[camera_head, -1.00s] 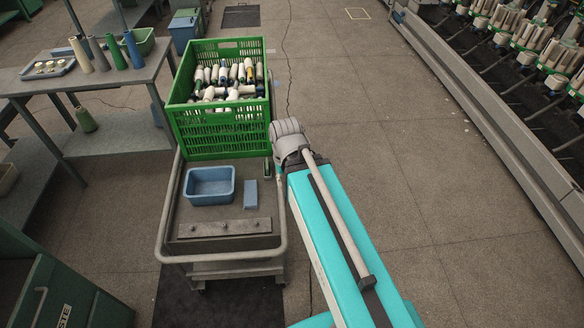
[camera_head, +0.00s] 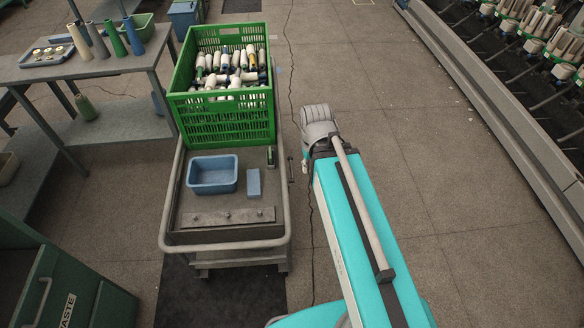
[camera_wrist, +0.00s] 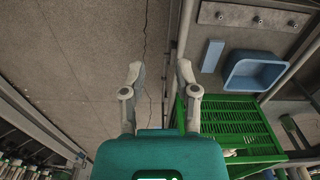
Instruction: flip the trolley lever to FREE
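The trolley (camera_head: 168,222) is a grey metal cart with a tubular rail. A small dark upright piece at its right rail, beside the deck, looks like the lever (camera_head: 291,170); its setting and any FREE marking are too small to read. In the wrist view the trolley's rail (camera_wrist: 184,38) runs beside my right-hand finger, and I cannot make out the lever there. My gripper (camera_wrist: 159,72) is open and empty, its fingers apart over the floor just beside the rail. In the head view my arm stands right of the trolley and mostly hides the gripper.
A green crate (camera_head: 222,119) of yarn cones fills the trolley's far end. A blue bin (camera_head: 213,187) and a blue block (camera_head: 254,183) lie on its deck. A table (camera_head: 90,68) stands left, a green waste bin (camera_head: 100,300) front left. Floor to the right is clear up to the winder.

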